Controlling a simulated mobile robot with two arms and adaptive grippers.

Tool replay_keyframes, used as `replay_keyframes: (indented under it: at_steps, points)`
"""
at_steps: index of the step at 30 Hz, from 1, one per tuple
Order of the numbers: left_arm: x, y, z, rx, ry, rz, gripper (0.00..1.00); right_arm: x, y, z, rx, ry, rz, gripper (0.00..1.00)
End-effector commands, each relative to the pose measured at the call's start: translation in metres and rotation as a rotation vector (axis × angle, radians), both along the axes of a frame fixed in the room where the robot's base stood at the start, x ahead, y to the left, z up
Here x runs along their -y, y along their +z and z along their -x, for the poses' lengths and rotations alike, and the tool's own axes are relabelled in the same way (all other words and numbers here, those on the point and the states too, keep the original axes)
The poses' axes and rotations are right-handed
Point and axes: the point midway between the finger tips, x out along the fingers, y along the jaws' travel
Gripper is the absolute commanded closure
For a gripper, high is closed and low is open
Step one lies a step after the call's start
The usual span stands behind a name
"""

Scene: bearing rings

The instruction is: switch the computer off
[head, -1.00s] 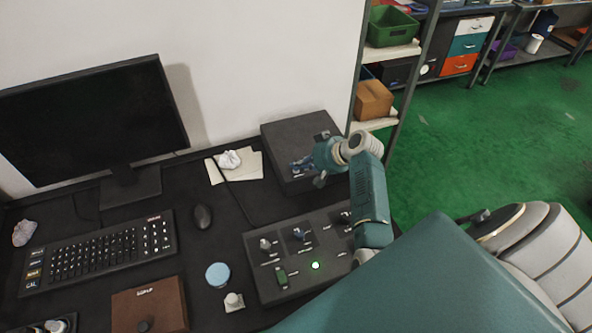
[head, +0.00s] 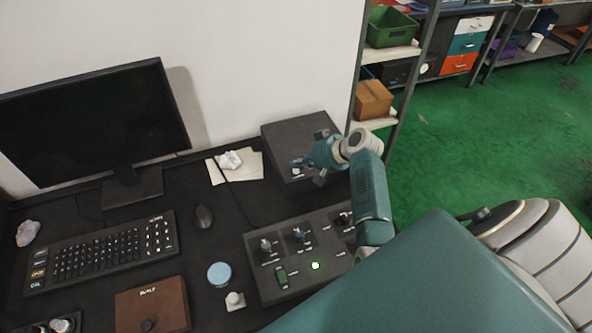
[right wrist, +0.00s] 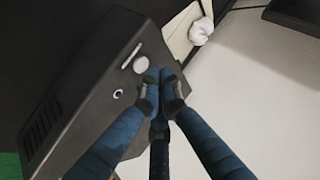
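The computer is probably the dark box (head: 285,132) against the wall, right of the papers. In the right wrist view its face (right wrist: 85,100) shows a pale round button (right wrist: 141,65), a light slot and a small ringed hole. My right gripper (head: 301,162) is over the front of this box, fingers pointing at it. In the right wrist view the blue fingers (right wrist: 161,84) come together at the tips, just beside the round button, with nothing between them. I cannot tell whether they touch the box. The monitor (head: 90,125) is black. My left gripper is out of view.
A control panel (head: 262,285) with switches and a lit green lamp (head: 315,266) lies below my right forearm. A keyboard (head: 100,252), mouse (head: 204,217), blue disc (head: 219,275) and brown box (head: 150,308) are on the desk. A shelf rack (head: 390,52) stands at right.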

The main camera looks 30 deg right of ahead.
Motion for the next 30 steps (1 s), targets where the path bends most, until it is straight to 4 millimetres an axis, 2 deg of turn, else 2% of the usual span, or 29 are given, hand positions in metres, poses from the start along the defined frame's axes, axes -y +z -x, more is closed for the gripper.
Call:
replay_keyframes:
  at_steps: [15,30]
  points:
    - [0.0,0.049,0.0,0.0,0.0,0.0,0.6,0.001,0.05,0.0,0.0,-0.001,0.002,1.0]
    - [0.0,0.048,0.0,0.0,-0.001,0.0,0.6,0.0,0.049,0.0,0.001,-0.001,0.0,1.0]
